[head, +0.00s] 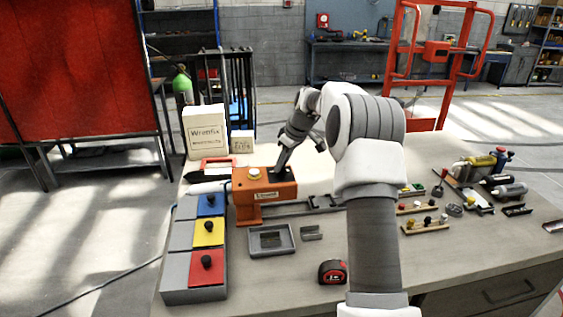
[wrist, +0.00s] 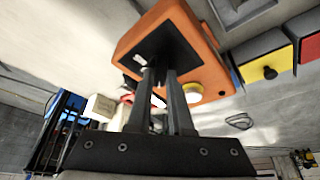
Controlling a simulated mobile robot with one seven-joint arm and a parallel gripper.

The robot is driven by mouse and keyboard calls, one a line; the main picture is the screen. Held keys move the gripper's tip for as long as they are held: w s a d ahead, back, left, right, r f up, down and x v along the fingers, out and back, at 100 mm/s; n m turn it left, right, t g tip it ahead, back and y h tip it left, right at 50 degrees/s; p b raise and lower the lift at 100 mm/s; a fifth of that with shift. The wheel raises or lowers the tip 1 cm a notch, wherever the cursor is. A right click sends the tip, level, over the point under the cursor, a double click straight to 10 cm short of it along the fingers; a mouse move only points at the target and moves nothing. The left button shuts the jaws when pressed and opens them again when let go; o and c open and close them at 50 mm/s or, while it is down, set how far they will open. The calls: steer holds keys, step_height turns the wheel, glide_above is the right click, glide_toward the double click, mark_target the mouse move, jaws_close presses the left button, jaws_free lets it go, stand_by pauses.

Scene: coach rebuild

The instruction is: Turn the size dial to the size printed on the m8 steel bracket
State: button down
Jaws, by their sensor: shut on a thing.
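The orange machine (head: 265,203) stands at the back left of the bench, with a black plate (wrist: 165,52) on its top and a pale yellow knob (wrist: 193,93) beside the plate. My gripper (head: 282,169) reaches down to the black plate, its fingers (wrist: 161,72) close together there. They are shut on a small part at the plate, apparently the size dial, which the fingers mostly hide. Its marks and setting cannot be read. A small grey metal piece (head: 311,233), possibly the m8 steel bracket, lies in front of the machine; no print on it is legible.
A grey tray (head: 287,247) and a red-black tape measure (head: 332,272) lie in front. Cartons (head: 205,132) stand behind. Bottles (head: 482,161), tools and small racks (head: 425,228) fill the right side.

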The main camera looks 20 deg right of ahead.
steer(key=shift+n, duration=0.7)
steer(key=c, duration=0.8)
jaws_free()
steer(key=shift+g, duration=0.3)
steer(key=v, duration=1.7)
steer(key=shift+s+d+r+p, duration=0.1)
steer(key=shift+s+d+p, duration=0.05)
steer(key=shift+d+p, duration=0.2)
